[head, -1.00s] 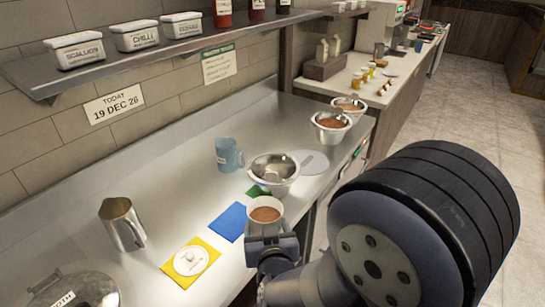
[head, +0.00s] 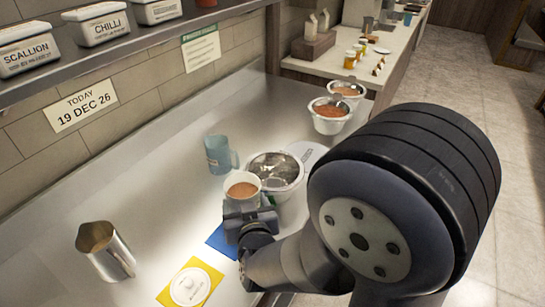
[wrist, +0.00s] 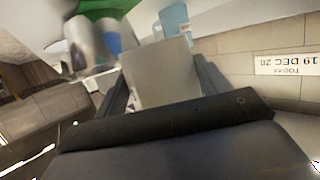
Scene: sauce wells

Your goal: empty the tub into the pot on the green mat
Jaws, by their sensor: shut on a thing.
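My gripper (head: 246,211) is shut on a white tub (head: 240,203) with orange-brown sauce in it. The tub is close to upright, in front of and slightly left of the pot (head: 292,190), overlapping its near edge in the head view. The pot is a metal bowl with a shiny, empty-looking inside. The tub's pale wall (wrist: 158,75) shows between the fingers there.
A blue jug (head: 219,155) stands left of the pot. A blue mat (head: 222,241) and a yellow mat with a white lid (head: 190,286) lie nearer. A metal pitcher (head: 105,252) stands at left. Two sauce-filled bowls (head: 331,118) stand farther along the counter.

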